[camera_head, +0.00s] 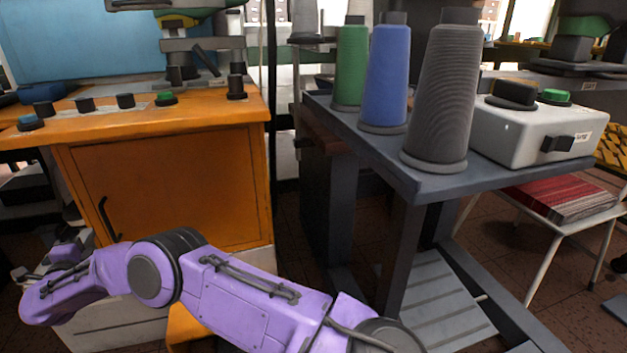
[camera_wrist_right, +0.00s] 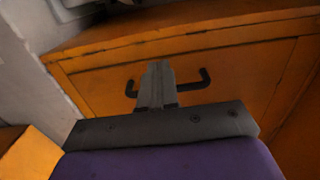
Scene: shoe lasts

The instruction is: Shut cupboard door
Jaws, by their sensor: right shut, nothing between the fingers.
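The orange cupboard (camera_head: 165,130) stands at the left in the head view. Its door (camera_head: 165,185) has a black bar handle (camera_head: 108,219) near its left edge and looks flush with the frame, though any small gap is too fine to tell. In the right wrist view the door (camera_wrist_right: 235,75) fills the middle, with the handle (camera_wrist_right: 195,84) across it. My right gripper (camera_wrist_right: 156,70) is shut and empty, its fingertips in front of the handle's middle. I cannot tell if they touch. My purple right arm hides the cupboard's lower part in the head view. My left gripper is not in view.
A dark metal table (camera_head: 390,155) to the right holds green (camera_head: 350,68), blue (camera_head: 387,80) and grey (camera_head: 440,100) thread cones and a white control box (camera_head: 540,130). Knobs and a machine stand on the cupboard top. A narrow gap separates cupboard and table.

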